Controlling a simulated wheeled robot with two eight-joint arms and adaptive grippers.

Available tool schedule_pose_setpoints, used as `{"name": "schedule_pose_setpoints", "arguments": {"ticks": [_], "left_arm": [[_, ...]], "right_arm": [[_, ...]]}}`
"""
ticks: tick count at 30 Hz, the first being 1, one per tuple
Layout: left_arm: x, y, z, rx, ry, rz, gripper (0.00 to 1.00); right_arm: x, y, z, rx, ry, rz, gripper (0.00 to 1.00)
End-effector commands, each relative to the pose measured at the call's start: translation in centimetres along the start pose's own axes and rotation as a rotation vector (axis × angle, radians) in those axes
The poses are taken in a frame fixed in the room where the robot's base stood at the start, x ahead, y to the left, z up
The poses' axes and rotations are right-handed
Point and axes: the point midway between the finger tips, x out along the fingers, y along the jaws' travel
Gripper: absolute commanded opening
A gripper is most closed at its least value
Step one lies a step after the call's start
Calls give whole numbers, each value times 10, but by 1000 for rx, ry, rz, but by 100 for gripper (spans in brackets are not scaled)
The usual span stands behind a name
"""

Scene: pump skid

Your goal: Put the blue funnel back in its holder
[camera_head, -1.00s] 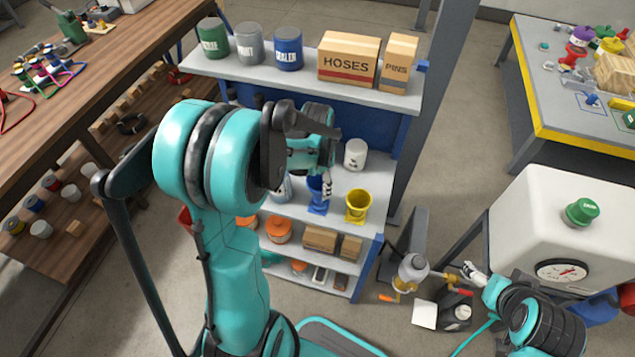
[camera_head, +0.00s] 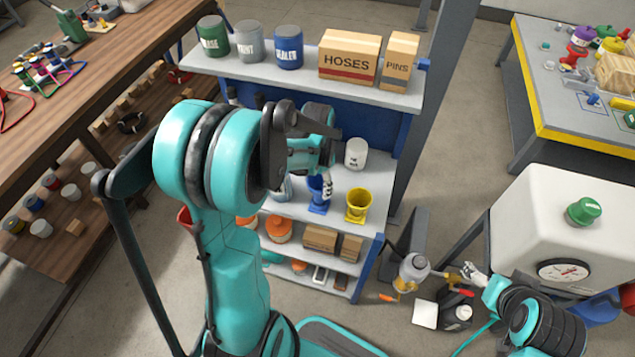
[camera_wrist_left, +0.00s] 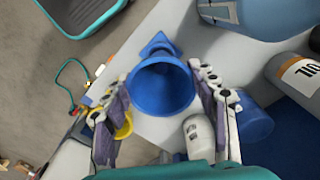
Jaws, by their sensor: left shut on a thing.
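The blue funnel (camera_head: 316,184) is on the shelf's middle level, partly hidden by my left gripper (camera_head: 327,186). In the left wrist view the blue funnel (camera_wrist_left: 162,88) faces me mouth up, between the two fingers of my left gripper (camera_wrist_left: 162,95), which is shut on it. A blue holder base (camera_head: 317,208) shows right below the funnel, and its corner (camera_wrist_left: 158,42) shows past the rim. I cannot tell whether the funnel rests in the holder or is just above it. My right gripper (camera_head: 473,273) is near the white tank's stand; its finger opening is unclear.
A yellow funnel (camera_head: 358,204) stands just right of the blue one. A white can (camera_head: 355,153) stands behind it, and a blue-grey container is to the left, partly hidden. The upper shelf (camera_head: 300,74) with cans and boxes overhangs the back of this level.

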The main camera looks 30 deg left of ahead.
Motion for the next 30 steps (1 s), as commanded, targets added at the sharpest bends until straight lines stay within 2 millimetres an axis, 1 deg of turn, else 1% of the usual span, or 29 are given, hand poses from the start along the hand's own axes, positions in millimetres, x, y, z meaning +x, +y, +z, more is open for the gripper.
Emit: {"name": "schedule_pose_setpoints", "arguments": {"ticks": [30], "left_arm": [[21,0,0,0,0,0,18]], "right_arm": [[15,0,11,0,0,0,81]]}}
